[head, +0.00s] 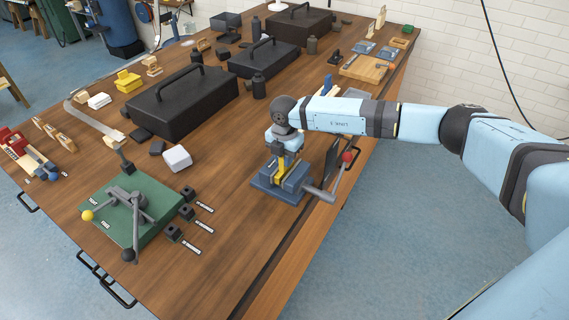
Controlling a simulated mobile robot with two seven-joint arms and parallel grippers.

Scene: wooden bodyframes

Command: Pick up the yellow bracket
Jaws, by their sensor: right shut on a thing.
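The yellow bracket (281,167) shows as a narrow upright yellow strip below my right wrist, at the blue block-like fixture (292,190) near the table's front edge. My right gripper (281,156) points down from above and is shut on the bracket. The bracket's upper part is hidden by the gripper. I cannot tell whether its lower end touches the fixture. My left gripper is not in view.
A grey crank with a red knob (347,157) sticks out beside the fixture. A green board (155,200) with grey levers lies to the left. Black toolboxes (190,105) stand behind.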

